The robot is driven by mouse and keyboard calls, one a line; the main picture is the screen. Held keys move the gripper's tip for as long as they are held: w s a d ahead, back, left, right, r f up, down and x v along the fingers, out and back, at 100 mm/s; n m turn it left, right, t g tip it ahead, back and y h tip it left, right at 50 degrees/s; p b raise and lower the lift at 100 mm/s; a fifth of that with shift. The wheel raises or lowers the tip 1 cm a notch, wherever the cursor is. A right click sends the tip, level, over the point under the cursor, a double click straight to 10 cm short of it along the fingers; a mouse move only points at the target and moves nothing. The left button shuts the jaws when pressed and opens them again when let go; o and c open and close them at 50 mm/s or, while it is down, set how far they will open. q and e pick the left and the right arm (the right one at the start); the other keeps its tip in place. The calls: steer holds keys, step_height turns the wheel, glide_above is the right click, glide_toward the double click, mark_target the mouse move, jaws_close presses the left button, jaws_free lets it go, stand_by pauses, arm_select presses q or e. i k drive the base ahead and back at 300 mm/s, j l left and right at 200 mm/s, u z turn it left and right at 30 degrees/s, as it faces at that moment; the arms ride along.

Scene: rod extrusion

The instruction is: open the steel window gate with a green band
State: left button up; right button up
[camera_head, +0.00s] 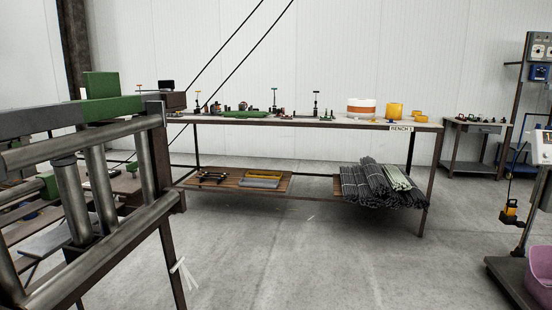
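A steel frame (100,225) with thick round bars and upright cylinders stands close on the left. A grey beam with a green band (108,106) lies across its top, and a green block (101,85) rises behind it. I cannot tell which part of this frame is the window gate, or whether a gate is open or shut; the picture's left edge cuts the frame off. Neither of my grippers shows in the head view.
A long workbench (350,122) with small fixtures, an orange-and-white container (361,107) and a yellow pot (394,110) stands ahead. Bundled dark rods (370,185) lie on its lower shelf. A purple bin (540,277) is at right. The concrete floor between is clear.

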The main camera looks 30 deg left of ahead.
mark_target(83, 109)
steer(key=j+u, duration=0.15)
steer(key=u, duration=0.25)
steer(key=j+u, duration=0.15)
steer(key=u, duration=0.25)
steer(key=i+j+u, duration=0.1)
steer(key=u, duration=0.3)
steer(key=j+u, duration=0.1)
steer(key=u, duration=0.3)
steer(key=k+j, duration=0.15)
steer(key=j, duration=0.2)
steer(key=k+j, duration=0.15)
steer(key=j, duration=0.25)
steer(key=k+j, duration=0.15)
steer(key=j, duration=0.2)
